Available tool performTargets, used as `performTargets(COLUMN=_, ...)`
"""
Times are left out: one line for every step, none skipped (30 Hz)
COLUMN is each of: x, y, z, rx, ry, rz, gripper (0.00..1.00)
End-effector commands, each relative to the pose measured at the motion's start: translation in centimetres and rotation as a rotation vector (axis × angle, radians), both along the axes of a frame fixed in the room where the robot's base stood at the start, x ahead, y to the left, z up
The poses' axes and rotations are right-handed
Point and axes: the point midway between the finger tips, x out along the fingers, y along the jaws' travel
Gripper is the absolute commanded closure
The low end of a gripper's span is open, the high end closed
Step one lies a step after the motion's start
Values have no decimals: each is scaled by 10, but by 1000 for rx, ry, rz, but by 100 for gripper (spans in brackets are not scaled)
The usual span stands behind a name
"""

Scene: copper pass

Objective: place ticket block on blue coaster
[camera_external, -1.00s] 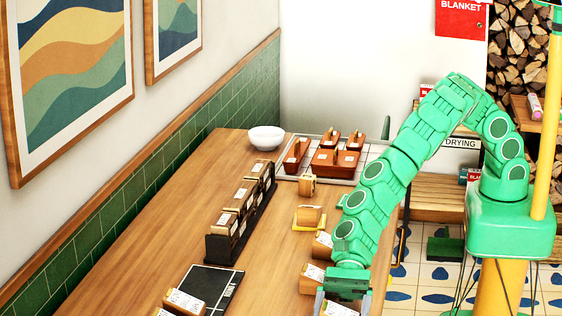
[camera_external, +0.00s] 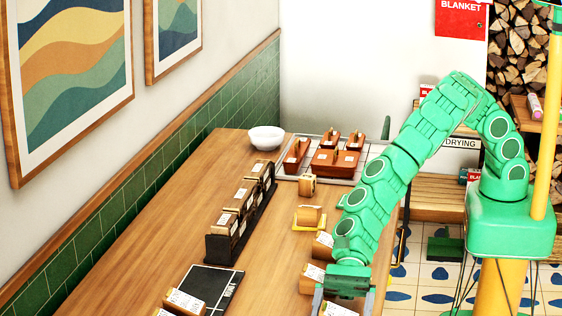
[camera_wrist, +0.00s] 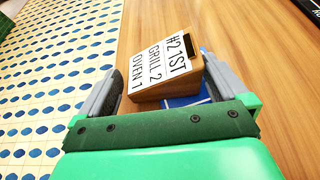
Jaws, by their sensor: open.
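A wooden ticket block (camera_wrist: 166,68) with a white label reading "#2 1ST GRILL 2 OVEN 1" sits between my fingers in the wrist view. Blue surface of the blue coaster (camera_wrist: 188,101) shows below and beside it. The block looks to rest on or overlap the coaster; its underside is hidden. My gripper (camera_wrist: 160,68) is open, one finger on each side of the block, with a gap at the left finger. In the external view my gripper (camera_external: 343,298) is low at the table's right edge, over a labelled block (camera_external: 338,310) cut off by the frame.
Other ticket blocks (camera_external: 312,278) stand along the table's right edge, one on a yellow coaster (camera_external: 309,228). A dark rack (camera_external: 240,226) of blocks, a black mat (camera_external: 218,288), a white bowl (camera_external: 266,138) and a tray (camera_external: 285,177) are on the table (camera_external: 150,240). Its middle is clear.

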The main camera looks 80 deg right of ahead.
Motion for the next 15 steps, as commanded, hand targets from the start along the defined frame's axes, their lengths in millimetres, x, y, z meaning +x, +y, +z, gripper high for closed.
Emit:
performTargets(x=0, y=-4, z=1, rx=-2, ry=-2, rz=0, gripper=0)
performTargets(x=0, y=-6, z=2, rx=-2, ry=-2, rz=0, gripper=0)
performTargets(x=0, y=-8, z=4, rx=-1, ry=-2, rz=1, gripper=0)
performTargets(x=0, y=-10, z=5, rx=-2, ry=-3, rz=1, gripper=0)
performTargets(x=0, y=-13, z=5, rx=-2, ry=-3, rz=1, gripper=0)
performTargets(x=0, y=-15, z=6, rx=-2, ry=-3, rz=1, gripper=0)
performTargets(x=1, y=-17, z=7, rx=-1, ry=-3, rz=0, gripper=0)
performTargets(x=1, y=-19, z=8, rx=-1, ry=-3, rz=-2, gripper=0)
performTargets(x=2, y=-22, z=9, rx=-1, ry=-3, rz=-3, gripper=0)
performTargets(x=2, y=-24, z=10, rx=-2, ry=-3, rz=-3, gripper=0)
performTargets(x=1, y=-26, z=10, rx=-2, ry=-3, rz=-2, gripper=0)
performTargets(x=1, y=-28, z=11, rx=-2, ry=-4, rz=-1, gripper=0)
performTargets(x=0, y=-30, z=13, rx=-1, ry=-3, rz=0, gripper=0)
performTargets(x=0, y=-32, z=14, rx=-1, ry=-3, rz=0, gripper=0)
performTargets(x=0, y=-35, z=15, rx=-1, ry=-4, rz=2, gripper=0)
